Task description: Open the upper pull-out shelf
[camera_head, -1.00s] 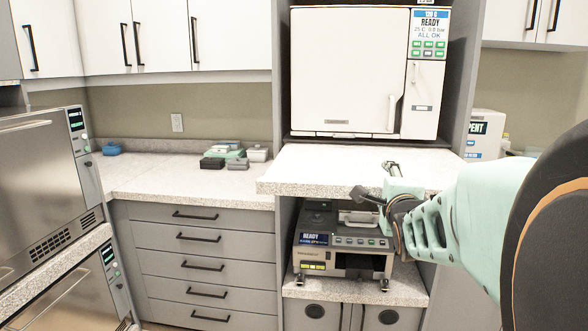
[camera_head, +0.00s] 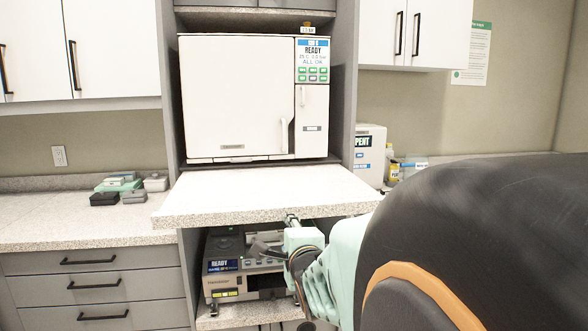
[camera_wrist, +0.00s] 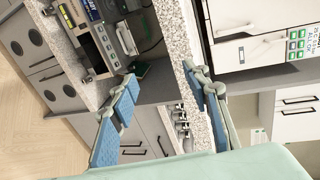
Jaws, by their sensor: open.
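The upper pull-out shelf (camera_head: 265,194) is a pale speckled slab under the white autoclave, and it juts out in front of the cabinet. Its speckled edge also shows in the wrist view (camera_wrist: 178,32). My gripper (camera_head: 279,235) is at the shelf's front edge, right of its middle, with one finger at the edge and the other lower. In the wrist view my gripper (camera_wrist: 163,86) is open with nothing held between its blue pads. One finger overlaps the shelf edge in the picture; I cannot tell whether it touches.
The white autoclave (camera_head: 238,100) has its door shut. A grey device (camera_head: 222,281) stands on a lower shelf, partly behind my gripper. A counter (camera_head: 60,222) with drawers and small boxes is at left. My arm fills the lower right.

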